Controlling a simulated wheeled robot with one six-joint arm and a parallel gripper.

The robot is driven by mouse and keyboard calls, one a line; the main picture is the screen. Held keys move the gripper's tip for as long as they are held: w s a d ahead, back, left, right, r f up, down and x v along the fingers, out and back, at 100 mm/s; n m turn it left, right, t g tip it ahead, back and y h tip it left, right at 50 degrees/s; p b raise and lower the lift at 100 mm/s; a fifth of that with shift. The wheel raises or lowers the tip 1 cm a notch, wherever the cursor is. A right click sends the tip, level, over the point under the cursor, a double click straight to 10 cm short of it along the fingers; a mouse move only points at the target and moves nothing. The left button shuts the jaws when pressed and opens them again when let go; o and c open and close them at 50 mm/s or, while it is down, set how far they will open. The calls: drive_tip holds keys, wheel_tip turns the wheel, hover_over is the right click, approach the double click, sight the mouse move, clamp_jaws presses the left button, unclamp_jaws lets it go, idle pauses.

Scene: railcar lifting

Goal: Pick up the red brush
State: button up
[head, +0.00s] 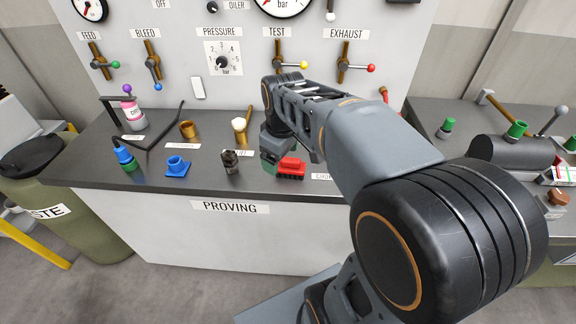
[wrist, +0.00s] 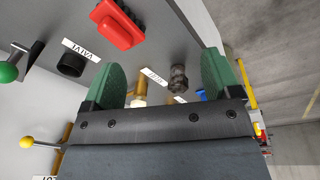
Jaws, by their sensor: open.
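The red brush (head: 291,168) is a red block with a dark underside, lying on the dark bench top near its front edge in the head view. In the wrist view the red brush (wrist: 118,25) is at the upper left, outside the gap between the fingers. My gripper (head: 269,158) is just left of the brush in the head view, partly hidden by my arm. In the wrist view the green fingers of my gripper (wrist: 163,62) are spread wide with nothing held between them.
Left of the gripper stand a dark fitting (head: 230,161), a blue block (head: 177,167), a brass cup (head: 188,130) and a white-topped brass piece (head: 240,126). A green-and-blue bottle (head: 124,157) is further left. Valve levers and gauges line the panel (head: 222,30) behind.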

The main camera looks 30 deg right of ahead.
sight(291, 159)
drive_tip(key=w+d+n+g, duration=0.1)
drive_tip(key=w+d+n, duration=0.3)
drive_tip(key=w+d, duration=0.2)
drive_tip(key=shift+n+g, duration=0.3)
drive_tip(key=shift+n, duration=0.1)
drive_tip(key=f, duration=0.7)
drive_tip(key=shift+w+d+f+b, duration=0.25)
drive_tip(key=shift+w+b, duration=0.1)
drive_tip(key=shift+b, duration=0.05)
drive_tip(key=shift+a+f, duration=0.2)
drive_tip(key=shift+f, duration=2.85)
drive_tip(key=shift+c, duration=0.5)
drive_tip(key=c, duration=1)
drive_tip(key=shift+r, duration=0.1)
drive_tip(key=shift+w+r, duration=0.1)
drive_tip(key=shift+r, duration=0.5)
drive_tip(key=s+a+r, duration=0.2)
drive_tip(key=s+r, duration=0.2)
drive_tip(key=s+a+r, duration=0.3)
drive_tip(key=s+a+r+b, duration=0.1)
drive_tip(key=s+a+r, duration=0.2)
drive_tip(key=s+r, duration=0.1)
drive_tip(key=shift+s+r, duration=0.35)
